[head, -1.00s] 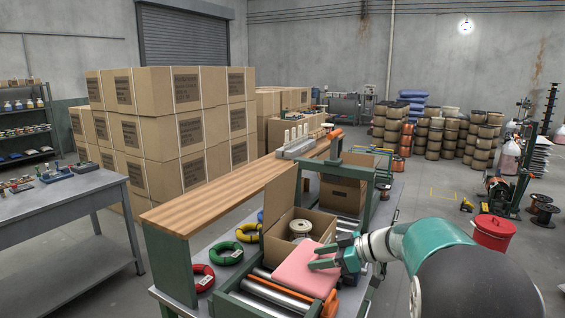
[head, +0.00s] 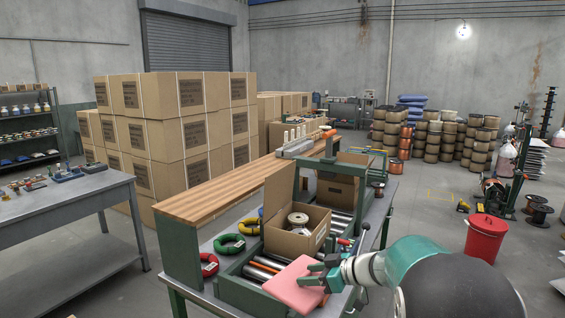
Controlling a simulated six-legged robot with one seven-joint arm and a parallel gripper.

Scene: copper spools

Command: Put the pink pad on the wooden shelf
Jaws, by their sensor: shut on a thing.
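The pink pad (head: 292,288) is flat and soft-looking, low in the middle of the head view. My gripper (head: 318,275) is shut on the pad's right edge and holds it tilted over the front end of the roller conveyor. The wooden shelf (head: 225,189) is a long, bare-topped plank above the bench, up and to the left of the pad. It runs away from me toward a row of pale pegs on a block. The fingertips partly cover the pad.
An open cardboard box (head: 290,241) with a spool (head: 298,219) stands on the rollers behind the pad, its flap raised beside the shelf. Green (head: 229,244) and red (head: 208,264) coils lie below the shelf. A red bin (head: 486,238) stands at the right.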

